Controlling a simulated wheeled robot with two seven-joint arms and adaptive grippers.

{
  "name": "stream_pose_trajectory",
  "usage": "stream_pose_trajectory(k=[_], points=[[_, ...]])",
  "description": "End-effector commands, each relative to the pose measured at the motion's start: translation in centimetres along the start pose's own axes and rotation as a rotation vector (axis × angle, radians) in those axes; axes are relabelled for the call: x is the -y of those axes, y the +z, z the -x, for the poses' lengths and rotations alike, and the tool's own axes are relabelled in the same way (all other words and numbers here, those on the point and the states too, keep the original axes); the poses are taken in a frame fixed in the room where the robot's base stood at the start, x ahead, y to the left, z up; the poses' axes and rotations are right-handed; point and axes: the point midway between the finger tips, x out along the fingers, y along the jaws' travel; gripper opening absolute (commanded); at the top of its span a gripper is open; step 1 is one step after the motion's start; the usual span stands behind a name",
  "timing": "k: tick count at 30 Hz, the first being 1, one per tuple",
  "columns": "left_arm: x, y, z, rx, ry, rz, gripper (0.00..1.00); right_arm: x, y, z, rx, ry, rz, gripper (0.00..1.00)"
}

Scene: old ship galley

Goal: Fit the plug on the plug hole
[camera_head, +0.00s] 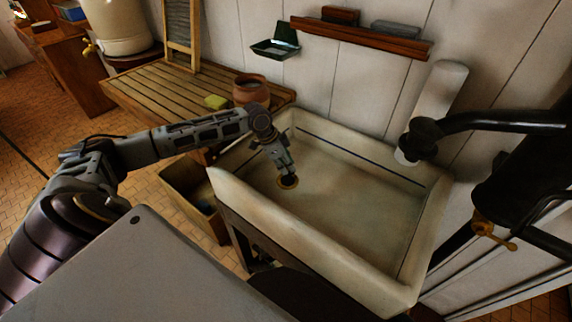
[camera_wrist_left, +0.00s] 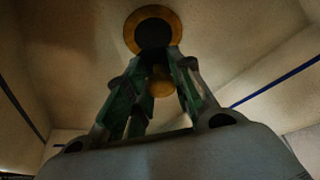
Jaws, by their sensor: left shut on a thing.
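The plug hole is a round brass-rimmed opening (camera_head: 289,186) in the floor of the pale sink (camera_head: 340,205). My left gripper (camera_head: 285,173) reaches down into the sink, its fingertips right over the brass rim. In the left wrist view the brass rim (camera_wrist_left: 129,30) lies just beyond the fingertips, around a dark disc. My left gripper (camera_wrist_left: 155,62) is shut on the plug, of which a brass-coloured part (camera_wrist_left: 160,83) shows between the fingers. I cannot tell whether the dark disc is the plug's body or the open hole, nor whether the plug touches the rim. My right gripper is not in view.
The sink walls surround my left gripper. A slatted wooden board (camera_head: 165,92) with a brown pot (camera_head: 251,89) and a yellow sponge (camera_head: 216,102) adjoins the sink at left. A black pump spout (camera_head: 480,123) overhangs its right side. The rest of the sink floor is clear.

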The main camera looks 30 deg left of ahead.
Motion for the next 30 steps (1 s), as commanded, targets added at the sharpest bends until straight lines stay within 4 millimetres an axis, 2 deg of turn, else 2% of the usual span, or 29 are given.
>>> stream_pose_trajectory(k=[4, 18, 30], points=[[0.0, 0.3, -0.8, -0.001, 0.001, 0.001, 0.0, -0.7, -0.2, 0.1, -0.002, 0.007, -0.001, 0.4], [0.0, 1.3, -3.2, -0.001, 0.0, 0.001, 0.0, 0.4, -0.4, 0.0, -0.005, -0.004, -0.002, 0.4], [0.0, 1.5, -3.7, -0.001, 0.001, 0.001, 0.0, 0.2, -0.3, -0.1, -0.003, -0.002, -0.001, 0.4]])
